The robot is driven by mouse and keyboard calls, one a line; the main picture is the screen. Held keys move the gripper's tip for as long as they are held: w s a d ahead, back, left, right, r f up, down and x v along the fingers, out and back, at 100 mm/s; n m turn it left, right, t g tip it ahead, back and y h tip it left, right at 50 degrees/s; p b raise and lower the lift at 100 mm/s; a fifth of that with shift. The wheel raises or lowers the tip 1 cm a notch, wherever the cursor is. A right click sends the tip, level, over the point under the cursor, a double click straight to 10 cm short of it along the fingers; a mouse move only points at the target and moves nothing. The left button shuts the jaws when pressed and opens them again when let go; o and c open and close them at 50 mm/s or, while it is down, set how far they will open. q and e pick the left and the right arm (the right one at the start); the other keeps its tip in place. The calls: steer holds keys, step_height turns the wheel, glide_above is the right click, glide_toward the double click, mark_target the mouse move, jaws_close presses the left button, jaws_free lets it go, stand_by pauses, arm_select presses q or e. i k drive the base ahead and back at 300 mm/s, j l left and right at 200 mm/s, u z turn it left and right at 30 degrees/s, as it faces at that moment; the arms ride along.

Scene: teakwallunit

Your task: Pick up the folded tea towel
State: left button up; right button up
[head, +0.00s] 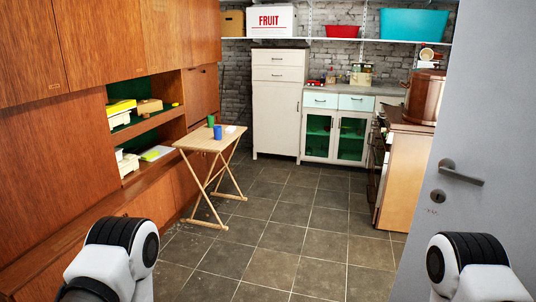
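I cannot make out a folded tea towel for certain. A small white item (231,129) lies on the folding wooden table (197,144), beside a blue cup (217,132) and a green cup (210,120); it is too small to identify. A flat pale and yellow-green item (156,153) lies on the lower shelf of the teak wall unit, also too small to name. Parts of my two arms show at the bottom left and bottom right. Neither gripper is in view.
The teak wall unit (45,165) lines the left side. A grey door (485,110) with a handle stands close on the right. White cabinets (278,105) and a worktop are at the back. The tiled floor (290,238) is clear in the middle.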

mark_target(230, 129)
steer(key=i, duration=3.45)
